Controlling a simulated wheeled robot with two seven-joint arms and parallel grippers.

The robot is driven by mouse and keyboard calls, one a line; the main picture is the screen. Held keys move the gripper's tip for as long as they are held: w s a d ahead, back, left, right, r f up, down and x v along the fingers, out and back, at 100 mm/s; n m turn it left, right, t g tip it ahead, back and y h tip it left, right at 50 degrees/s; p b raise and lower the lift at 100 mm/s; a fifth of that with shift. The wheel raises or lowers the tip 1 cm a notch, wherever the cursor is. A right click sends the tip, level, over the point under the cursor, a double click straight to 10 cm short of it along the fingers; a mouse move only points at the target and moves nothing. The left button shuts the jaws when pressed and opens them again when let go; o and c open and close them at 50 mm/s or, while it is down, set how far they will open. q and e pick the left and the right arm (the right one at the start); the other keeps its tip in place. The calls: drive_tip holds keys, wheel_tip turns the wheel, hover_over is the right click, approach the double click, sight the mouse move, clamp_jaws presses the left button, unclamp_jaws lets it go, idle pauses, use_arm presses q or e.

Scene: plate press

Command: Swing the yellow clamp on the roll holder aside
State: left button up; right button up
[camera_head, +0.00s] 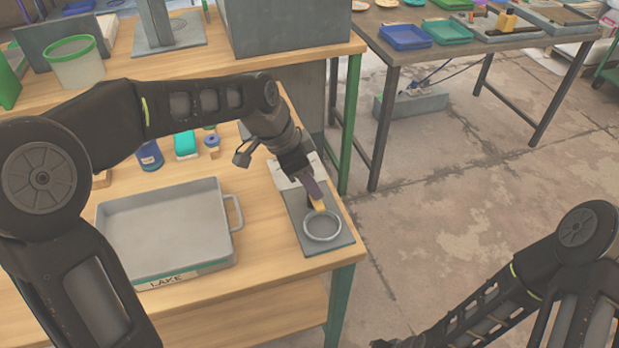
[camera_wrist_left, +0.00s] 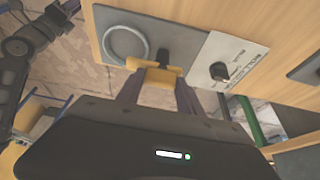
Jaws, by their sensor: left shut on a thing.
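The roll holder is a grey plate (camera_head: 340,240) near the table's right edge, with a raised round ring (camera_head: 322,225) on it. In the left wrist view the ring (camera_wrist_left: 125,43) shows beside the yellow clamp (camera_wrist_left: 160,76). The clamp (camera_head: 318,205) is at the ring's far edge in the head view. My left gripper (camera_head: 315,194) reaches down to it from the upper left. Its fingers (camera_wrist_left: 160,95) stand on both sides of the clamp and are shut on it. Part of the clamp is hidden by the fingers.
A grey tray (camera_head: 238,213) marked LAKE stands left of the holder. A blue cup (camera_head: 149,155) and a teal item (camera_head: 185,144) stand behind the tray. Open floor lies right of the table.

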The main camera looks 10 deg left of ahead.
use_arm(q)
drive_tip(key=c, duration=0.8)
drive_tip(key=shift+n, duration=0.5)
drive_tip(key=n+b, duration=0.1)
drive_tip(key=n, duration=0.1)
drive_tip(key=n+t+y+b, duration=0.1)
drive_tip(key=n, duration=0.1)
drive_tip(key=shift+s+d+t, duration=0.1)
drive_tip(key=shift+d+t, duration=0.05)
drive_tip(key=shift+t, duration=0.15)
drive_tip(key=n+y+b, duration=0.1)
drive_tip(key=n, duration=0.2)
drive_tip(key=n+y+b, duration=0.1)
drive_tip(key=n+b, duration=0.1)
drive_tip(key=shift+d+f+n+t, duration=0.15)
drive_tip(key=shift+n+t, duration=0.15)
drive_tip(key=shift+n, duration=0.1)
drive_tip(key=n+y+b, duration=0.2)
drive_tip(key=n, duration=0.1)
drive_tip(key=shift+d+n+b, duration=0.1)
drive_tip(key=shift+n+b, duration=0.2)
drive_tip(key=shift+n+y+b, duration=0.5)
drive_tip(key=shift+n+y, duration=0.1)
drive_tip(key=shift+n, duration=1.2)
drive_tip(key=shift+r+g, duration=0.2)
drive_tip(key=shift+g, duration=0.2)
